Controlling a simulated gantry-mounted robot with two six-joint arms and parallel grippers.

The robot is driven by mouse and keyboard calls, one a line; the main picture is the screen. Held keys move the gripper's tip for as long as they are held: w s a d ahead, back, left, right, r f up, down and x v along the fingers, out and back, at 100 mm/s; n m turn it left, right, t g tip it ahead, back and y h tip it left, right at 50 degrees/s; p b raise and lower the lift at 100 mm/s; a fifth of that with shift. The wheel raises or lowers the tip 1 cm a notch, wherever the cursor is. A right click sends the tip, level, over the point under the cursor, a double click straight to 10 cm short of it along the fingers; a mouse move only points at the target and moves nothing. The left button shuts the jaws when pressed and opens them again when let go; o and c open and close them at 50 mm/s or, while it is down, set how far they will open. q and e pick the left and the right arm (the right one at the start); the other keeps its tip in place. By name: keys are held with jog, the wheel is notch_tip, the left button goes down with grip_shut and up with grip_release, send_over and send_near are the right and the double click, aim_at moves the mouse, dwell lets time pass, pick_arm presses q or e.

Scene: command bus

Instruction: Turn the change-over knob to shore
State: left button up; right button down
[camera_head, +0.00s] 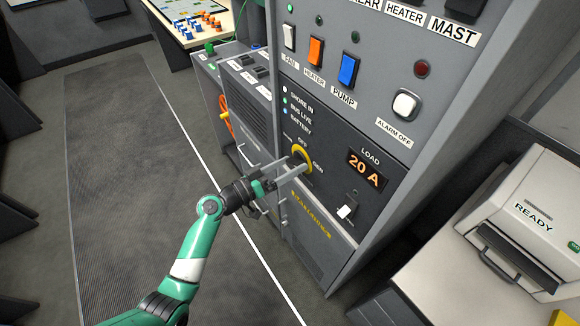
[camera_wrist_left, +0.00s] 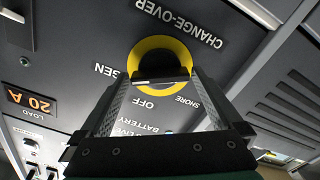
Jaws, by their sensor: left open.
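The change-over knob is dark with a yellow ring (camera_head: 302,151) and sits on the front panel of the grey cabinet. It also shows in the left wrist view (camera_wrist_left: 161,49), upside down, with GEN, OFF and SHORE around it. In the head view SHORE is at its left, OFF above and GEN at its right. My left gripper (camera_head: 296,172) is open, its fingers pointing at the knob. In the wrist view a dark bar of the knob lies between the fingertips. I cannot tell whether they touch it, nor which mark the knob points to. My right gripper is not in view.
An orange LOAD display (camera_head: 366,170) reads 20 A, right of the knob. A white switch (camera_head: 347,208) sits below it. FAN, HEATER and PUMP rockers (camera_head: 348,70) are above. A printer-like unit marked READY (camera_head: 530,220) stands at the right. The floor at the left is clear.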

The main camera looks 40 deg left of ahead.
pick_arm(q)
jog(key=shift+w, duration=0.25)
jog(key=c, duration=1.1)
jog(key=shift+o, duration=0.2)
jog(key=shift+n, duration=0.4)
jog(key=n+p, duration=0.1)
jog(key=n, duration=0.3)
jog(key=shift+n, duration=0.4)
jog(key=n+p, duration=0.2)
jog(key=n, duration=0.4)
jog(key=shift+r, duration=0.1)
jog(key=n+p, duration=0.2)
jog(key=n, duration=0.4)
jog(key=shift+n, duration=0.3)
jog(key=n+p, duration=0.2)
jog(key=n, duration=0.3)
jog(key=shift+n, duration=0.3)
